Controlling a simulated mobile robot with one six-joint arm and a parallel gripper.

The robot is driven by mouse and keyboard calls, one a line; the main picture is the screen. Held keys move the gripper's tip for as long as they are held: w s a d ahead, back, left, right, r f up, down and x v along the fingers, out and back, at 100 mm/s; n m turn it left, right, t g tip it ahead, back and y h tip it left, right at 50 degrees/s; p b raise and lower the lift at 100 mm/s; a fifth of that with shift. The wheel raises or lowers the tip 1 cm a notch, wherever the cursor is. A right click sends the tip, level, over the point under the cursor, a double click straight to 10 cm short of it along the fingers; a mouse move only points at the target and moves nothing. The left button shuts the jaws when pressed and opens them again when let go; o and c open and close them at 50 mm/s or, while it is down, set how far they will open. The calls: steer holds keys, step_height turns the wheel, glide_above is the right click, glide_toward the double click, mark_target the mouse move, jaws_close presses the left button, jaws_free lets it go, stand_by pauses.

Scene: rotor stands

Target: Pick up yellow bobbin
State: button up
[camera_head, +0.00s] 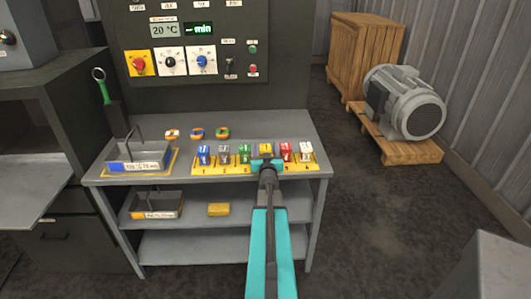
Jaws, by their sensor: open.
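The yellow bobbin (265,148) stands in a row of coloured bobbins on a yellow rack (230,170) on the grey bench. My gripper (266,161) is open at the front of the yellow bobbin, close to it. The gripper hides the bobbin's lower part, and I cannot tell whether they touch.
A blue bobbin (204,154), a grey one (223,153) and a green one (244,153) stand to the left. A red bobbin (285,151) and a white one (305,151) stand to the right. A tray (137,160) sits on the bench's left.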

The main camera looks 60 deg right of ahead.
steer(key=shift+x, duration=0.95)
steer(key=shift+c, duration=0.4)
steer(key=c, duration=1.3)
steer(key=shift+o, duration=0.2)
steer(key=shift+r, duration=0.15)
